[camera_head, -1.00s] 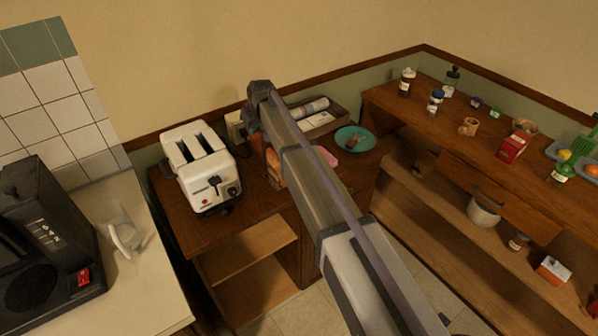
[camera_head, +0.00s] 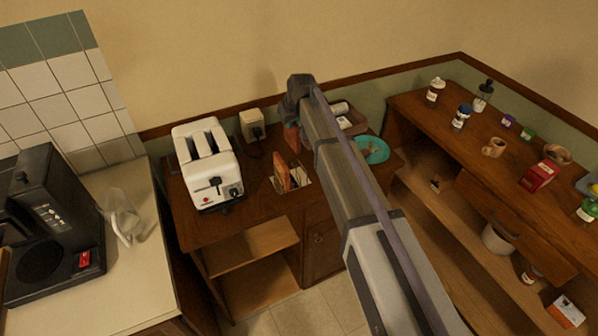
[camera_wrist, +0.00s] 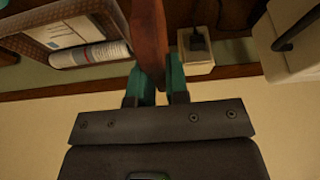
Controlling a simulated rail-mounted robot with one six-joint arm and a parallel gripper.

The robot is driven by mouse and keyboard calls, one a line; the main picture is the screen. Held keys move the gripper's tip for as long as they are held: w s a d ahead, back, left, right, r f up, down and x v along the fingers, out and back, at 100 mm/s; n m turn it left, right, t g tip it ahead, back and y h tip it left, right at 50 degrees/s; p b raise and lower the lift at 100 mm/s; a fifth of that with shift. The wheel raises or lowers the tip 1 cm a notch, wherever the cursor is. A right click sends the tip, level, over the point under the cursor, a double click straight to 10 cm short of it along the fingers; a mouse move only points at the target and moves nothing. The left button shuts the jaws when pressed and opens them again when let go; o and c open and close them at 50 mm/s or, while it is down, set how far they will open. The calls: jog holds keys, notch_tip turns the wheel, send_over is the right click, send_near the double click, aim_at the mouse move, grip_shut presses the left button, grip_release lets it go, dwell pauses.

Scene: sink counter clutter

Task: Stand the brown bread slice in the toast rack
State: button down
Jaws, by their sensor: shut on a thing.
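The brown bread slice (camera_wrist: 151,38) is held between the teal fingertips of my gripper (camera_wrist: 160,82) in the wrist view, sticking out beyond them. In the head view my gripper is seen from behind, and a reddish-brown bit of the held slice (camera_head: 291,138) shows below the wrist. The toast rack (camera_head: 303,181) stands on the wooden counter right of the toaster, partly behind my arm. A tan-orange slice (camera_head: 283,173) stands upright in it. The held slice appears beyond the rack and apart from it; its exact height is hard to tell.
A white toaster (camera_head: 207,163) stands left of the rack. A wall socket box with a plug (camera_head: 254,125) is behind. A tray (camera_wrist: 45,40) with papers and a roll, and a teal plate (camera_head: 376,150), lie to the right. Jars and a mug (camera_head: 493,148) stand on the right-hand shelf.

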aim_at(298, 131)
jog(key=s, duration=0.2)
jog(key=s+d+r+p, duration=0.1)
jog(key=s, duration=0.1)
jog(key=s+d+r, duration=0.1)
jog(key=s, duration=0.1)
jog(key=shift+s+d+r, duration=0.1)
jog(key=shift+s+d, duration=0.05)
jog(key=shift+s, duration=0.4)
jog(key=shift+w+f, duration=0.15)
jog(key=shift+f, duration=0.2)
notch_tip(298, 131, down, 10)
jog(key=b, duration=1)
jog(key=c, duration=1.1)
grip_release()
jog(key=p+v, duration=1.1)
jog(key=v, duration=0.1)
jog(key=shift+r, duration=0.25)
